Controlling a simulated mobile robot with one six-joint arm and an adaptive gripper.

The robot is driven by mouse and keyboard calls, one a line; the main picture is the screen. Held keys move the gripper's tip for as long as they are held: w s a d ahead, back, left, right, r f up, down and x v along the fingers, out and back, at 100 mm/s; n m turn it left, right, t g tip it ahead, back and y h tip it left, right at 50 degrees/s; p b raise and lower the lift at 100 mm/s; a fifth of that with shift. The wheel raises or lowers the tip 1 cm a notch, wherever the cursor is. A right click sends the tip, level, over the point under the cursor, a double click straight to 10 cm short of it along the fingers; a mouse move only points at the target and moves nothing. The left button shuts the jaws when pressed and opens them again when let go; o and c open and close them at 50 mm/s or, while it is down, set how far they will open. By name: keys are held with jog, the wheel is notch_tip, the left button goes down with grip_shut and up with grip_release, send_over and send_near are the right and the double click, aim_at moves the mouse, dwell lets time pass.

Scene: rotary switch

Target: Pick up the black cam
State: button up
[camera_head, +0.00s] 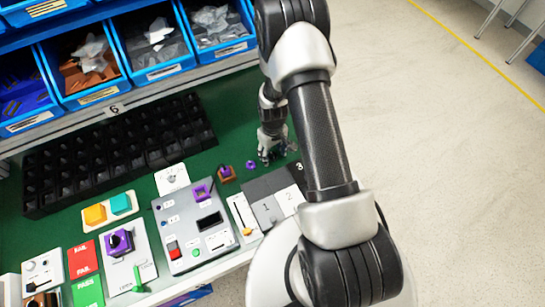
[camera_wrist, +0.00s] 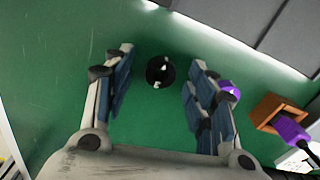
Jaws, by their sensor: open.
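In the wrist view, a small round black part (camera_wrist: 160,71), which looks like the black cam, lies on the green surface. It shows a few light spots. My gripper (camera_wrist: 158,75) is open above it, with one finger on each side and clear gaps to both. In the head view my gripper (camera_head: 272,152) is low over the green table top, and the black cam cannot be made out there. A purple ring-like part (camera_wrist: 229,89) is just outside the right finger.
A brown block with a purple piece (camera_head: 227,173) stands left of my gripper; it also shows in the wrist view (camera_wrist: 268,110). Grey numbered pads (camera_head: 265,208), a grey control panel (camera_head: 192,227) and a black compartment tray (camera_head: 120,150) are nearby. Blue bins (camera_head: 155,45) stand behind.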

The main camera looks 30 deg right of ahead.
jog(key=shift+c, duration=0.2)
jog(key=c, duration=0.8)
jog(key=shift+r, duration=0.1)
